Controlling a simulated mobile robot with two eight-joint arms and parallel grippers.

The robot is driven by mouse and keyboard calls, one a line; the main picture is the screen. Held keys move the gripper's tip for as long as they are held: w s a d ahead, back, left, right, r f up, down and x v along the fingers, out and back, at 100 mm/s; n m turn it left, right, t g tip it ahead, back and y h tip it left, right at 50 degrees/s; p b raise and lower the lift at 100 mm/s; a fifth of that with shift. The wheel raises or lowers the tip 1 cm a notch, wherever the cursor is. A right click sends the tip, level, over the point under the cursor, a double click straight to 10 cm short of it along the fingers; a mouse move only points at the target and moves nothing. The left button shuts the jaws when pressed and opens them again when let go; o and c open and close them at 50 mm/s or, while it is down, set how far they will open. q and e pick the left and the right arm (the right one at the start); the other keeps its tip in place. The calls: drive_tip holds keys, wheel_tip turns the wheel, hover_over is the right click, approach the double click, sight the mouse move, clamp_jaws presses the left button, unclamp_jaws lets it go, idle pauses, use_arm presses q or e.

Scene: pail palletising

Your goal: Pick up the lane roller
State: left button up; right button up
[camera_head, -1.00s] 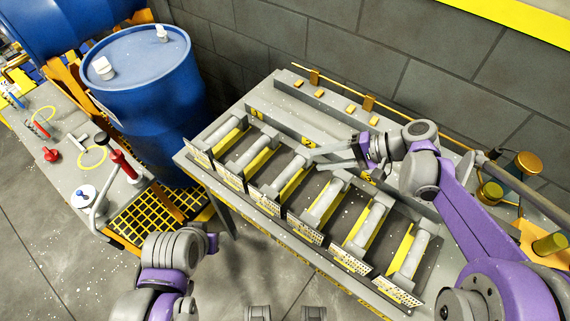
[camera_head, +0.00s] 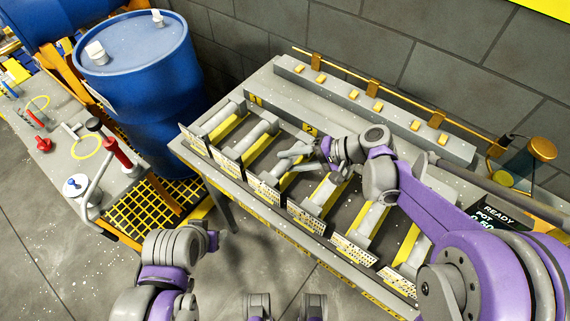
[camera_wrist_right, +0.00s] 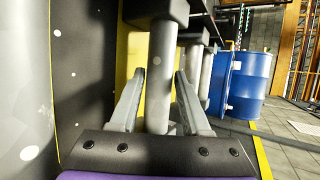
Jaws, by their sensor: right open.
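Several grey lane rollers lie side by side in the slanted lanes of a grey rack (camera_head: 290,108), with yellow strips beside them. My right gripper (camera_head: 284,158) is over the third lane from the left in the head view. It is open. In the wrist view its two fingers (camera_wrist_right: 160,100) stand on either side of a grey roller (camera_wrist_right: 163,65), with gaps showing between roller and fingers. The gripper hides part of that roller in the head view. My left arm is folded at the lower left, and its gripper does not show.
A blue drum (camera_head: 138,85) stands left of the rack, beside a yellow grating (camera_head: 140,215). Perforated plates (camera_head: 305,217) stand along the lanes' front ends. A brass-capped cylinder (camera_head: 530,160) and a display reading READY (camera_head: 497,218) are at the right.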

drive_tip(key=shift+x, duration=0.9)
clamp_jaws()
idle(0.7)
